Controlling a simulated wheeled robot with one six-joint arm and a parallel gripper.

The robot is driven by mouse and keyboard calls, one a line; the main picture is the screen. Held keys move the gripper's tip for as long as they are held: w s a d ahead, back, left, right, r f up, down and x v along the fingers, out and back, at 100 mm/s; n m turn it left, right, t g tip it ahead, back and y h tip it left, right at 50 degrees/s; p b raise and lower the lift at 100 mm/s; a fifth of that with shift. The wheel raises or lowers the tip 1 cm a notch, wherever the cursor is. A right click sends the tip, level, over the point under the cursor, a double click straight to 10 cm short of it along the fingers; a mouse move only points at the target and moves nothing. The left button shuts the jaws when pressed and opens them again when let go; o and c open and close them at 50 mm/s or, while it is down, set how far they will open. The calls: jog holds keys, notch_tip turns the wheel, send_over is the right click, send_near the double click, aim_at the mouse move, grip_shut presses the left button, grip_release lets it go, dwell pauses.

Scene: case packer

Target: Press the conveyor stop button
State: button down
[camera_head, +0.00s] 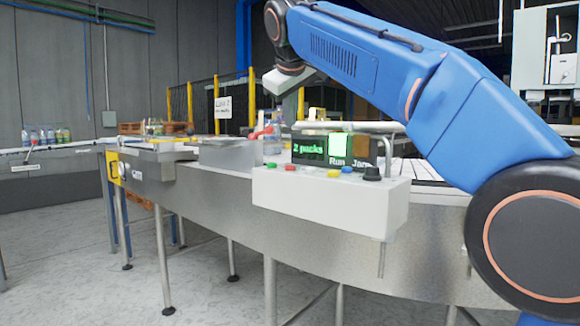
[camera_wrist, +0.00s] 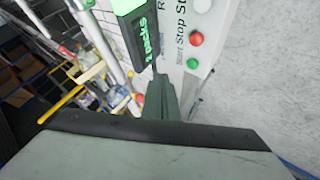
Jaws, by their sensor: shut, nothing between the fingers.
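The stop button is the red button (camera_wrist: 196,39) under the word "Stop" on the white control box in the wrist view. In the head view the red button (camera_head: 290,167) sits at the left of the box's top, beside the green start button (camera_head: 272,165), which also shows in the wrist view (camera_wrist: 192,63). My gripper (camera_wrist: 160,80) is shut and empty. In the wrist view its fingertips appear left of the green button, over the box's edge by the display; contact cannot be told. In the head view my wrist hangs above and behind the box.
The control box (camera_head: 330,203) also carries a blue button, a yellow button and a black knob (camera_head: 372,173). Behind them a display (camera_head: 322,150) reads "2 packs", with a bright Run lamp. A metal rail runs above the display. The conveyor (camera_head: 220,205) curves left, with bottles farther off.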

send_over(290, 167)
jog(key=shift+f, duration=5.2)
jog(key=shift+r, duration=0.95)
jog(key=shift+r, duration=2.5)
